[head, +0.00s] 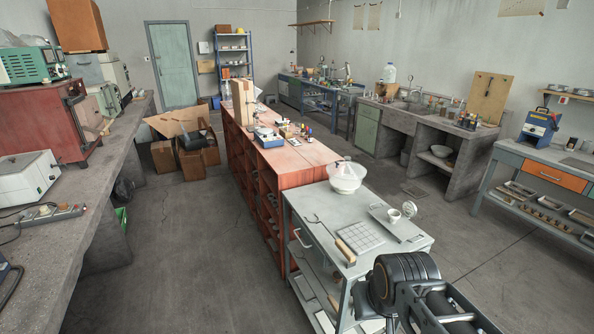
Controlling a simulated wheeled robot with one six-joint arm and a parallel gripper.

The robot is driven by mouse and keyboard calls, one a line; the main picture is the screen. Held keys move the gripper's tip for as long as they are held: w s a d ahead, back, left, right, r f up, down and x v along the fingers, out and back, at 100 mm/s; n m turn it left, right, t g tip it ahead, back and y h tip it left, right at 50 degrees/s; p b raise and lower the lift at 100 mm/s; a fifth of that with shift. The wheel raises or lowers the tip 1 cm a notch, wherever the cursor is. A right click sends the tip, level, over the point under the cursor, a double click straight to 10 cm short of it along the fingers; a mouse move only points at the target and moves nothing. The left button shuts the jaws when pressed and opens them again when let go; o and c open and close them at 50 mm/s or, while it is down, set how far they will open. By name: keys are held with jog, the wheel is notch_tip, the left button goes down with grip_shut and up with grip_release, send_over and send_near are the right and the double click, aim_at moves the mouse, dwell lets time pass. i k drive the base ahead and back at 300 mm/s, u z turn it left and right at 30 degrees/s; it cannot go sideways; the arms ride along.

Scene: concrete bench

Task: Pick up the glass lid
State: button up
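A small, round, clear-looking disc (409,209) is at the right side of the grey cart top, next to a white cup (394,216). It may be the glass lid, but it is too small to be sure. A white bowl (346,182) at the cart's far end has a pale, see-through piece over it, which could also be a lid. Dark ribbed parts of my arm show at the bottom right, in front of the cart's near corner. My gripper's fingertips are not visible.
The grey cart (312,216) also carries a flat tray (385,223), a white gridded plate (360,238) and a wooden-handled tool (345,252). A red wooden cabinet (300,160) adjoins its far end. The concrete floor is open on both sides.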

aim_at(348, 170)
jog(key=u, duration=1.05)
jog(key=i, duration=3.45)
jog(key=z, duration=3.3)
jog(key=i, duration=0.55)
jog(key=z, duration=0.05)
